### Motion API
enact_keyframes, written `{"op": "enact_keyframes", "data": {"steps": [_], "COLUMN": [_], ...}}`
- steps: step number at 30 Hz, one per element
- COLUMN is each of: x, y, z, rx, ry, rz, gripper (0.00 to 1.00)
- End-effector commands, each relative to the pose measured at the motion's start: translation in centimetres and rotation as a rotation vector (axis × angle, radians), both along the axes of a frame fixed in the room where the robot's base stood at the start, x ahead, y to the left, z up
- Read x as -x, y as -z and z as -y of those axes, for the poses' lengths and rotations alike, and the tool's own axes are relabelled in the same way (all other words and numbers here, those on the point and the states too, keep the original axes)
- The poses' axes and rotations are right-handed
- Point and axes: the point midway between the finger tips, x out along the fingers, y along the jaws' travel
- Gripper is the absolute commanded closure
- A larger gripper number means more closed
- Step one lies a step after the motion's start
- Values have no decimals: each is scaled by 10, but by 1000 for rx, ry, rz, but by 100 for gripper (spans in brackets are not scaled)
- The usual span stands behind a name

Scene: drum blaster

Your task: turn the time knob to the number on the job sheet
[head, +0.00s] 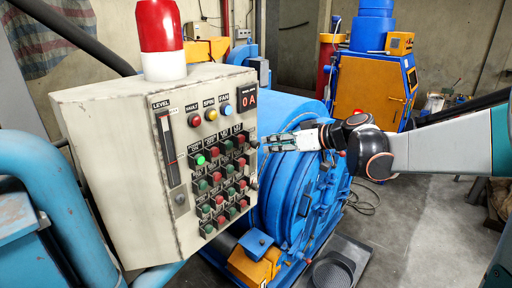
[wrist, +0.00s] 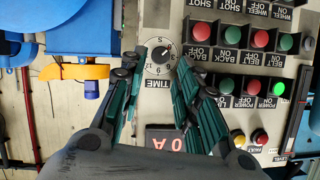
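The time knob (wrist: 160,56) is a small round knob on a pale numbered dial, with an upside-down TIME label below it in the wrist view. The number its pointer marks is too small to read. My gripper (wrist: 162,58) is open, with one finger on each side of the dial in the wrist view. I cannot tell whether the fingers touch the knob. In the head view my gripper (head: 267,143) reaches from the right to the right edge of the control box (head: 105,130). No job sheet can be made out.
Rows of red and green buttons (head: 222,178) fill the panel beside the knob, one green one lit. A red display (head: 249,99) reads 0A. A red and white beacon (head: 161,40) tops the box. A blue drum machine (head: 290,190) stands close behind and below my gripper.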

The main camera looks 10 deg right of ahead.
Motion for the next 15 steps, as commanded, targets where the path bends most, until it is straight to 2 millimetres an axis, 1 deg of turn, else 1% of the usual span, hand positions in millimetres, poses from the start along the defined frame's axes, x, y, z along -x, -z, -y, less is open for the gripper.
{"op": "enact_keyframes", "data": {"steps": [1, 6, 10, 15], "x": [-7, -25, -34, -38], "y": [6, 14, 18, 20], "z": [-7, -22, -28, -31], "rx": [1, 0, 0, 0], "ry": [-2, -2, 0, 0], "rz": [0, 0, 0, 0], "gripper": [70, 70, 70, 70]}}
